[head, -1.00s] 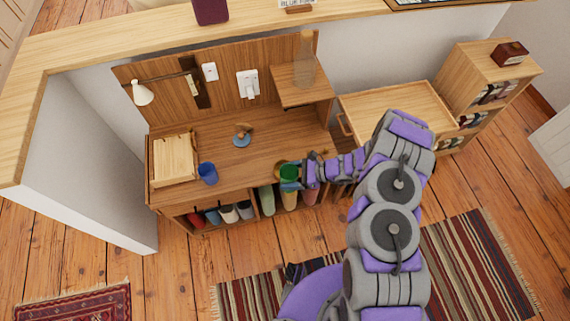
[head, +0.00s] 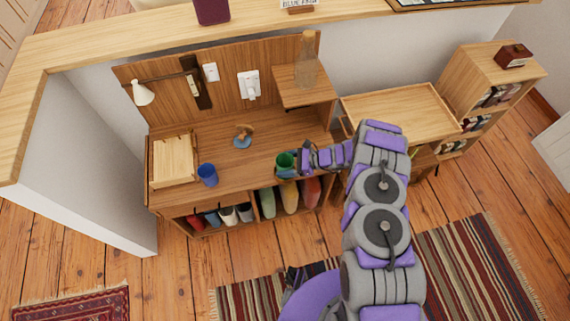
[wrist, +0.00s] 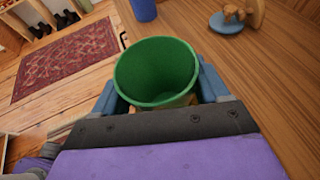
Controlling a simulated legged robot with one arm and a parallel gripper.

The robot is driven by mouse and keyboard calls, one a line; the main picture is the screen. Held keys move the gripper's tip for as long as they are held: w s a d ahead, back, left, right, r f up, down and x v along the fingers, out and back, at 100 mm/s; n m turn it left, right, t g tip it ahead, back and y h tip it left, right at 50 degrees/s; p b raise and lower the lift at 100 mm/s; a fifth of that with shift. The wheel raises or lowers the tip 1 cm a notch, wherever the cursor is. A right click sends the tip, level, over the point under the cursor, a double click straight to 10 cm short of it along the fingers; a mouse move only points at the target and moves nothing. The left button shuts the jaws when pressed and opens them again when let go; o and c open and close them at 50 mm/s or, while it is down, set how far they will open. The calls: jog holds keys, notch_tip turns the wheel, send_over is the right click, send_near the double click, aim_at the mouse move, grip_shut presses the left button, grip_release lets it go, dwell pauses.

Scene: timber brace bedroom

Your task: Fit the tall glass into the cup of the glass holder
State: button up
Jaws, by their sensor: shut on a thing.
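A green tall glass (head: 285,160) is held in my gripper (head: 288,166) over the front right part of the wooden desk. In the wrist view the glass (wrist: 156,72) has its open mouth towards the camera, with the blue fingers of my gripper (wrist: 160,88) on either side. Its lower part is hidden. The glass holder (head: 243,137), a small wooden piece on a round blue base, stands on the desk to the left of and behind my gripper. In the wrist view the holder (wrist: 230,20) is at the upper right, apart from the glass.
A blue cup (head: 207,174) stands on the desk left of the holder, beside a wooden box (head: 174,160). Desk surface between the glass and the holder is clear.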

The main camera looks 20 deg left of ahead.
jog(key=o, duration=1.2)
jog(key=p+v, duration=0.1)
jog(key=v, duration=1.1)
jog(key=shift+p, duration=0.35)
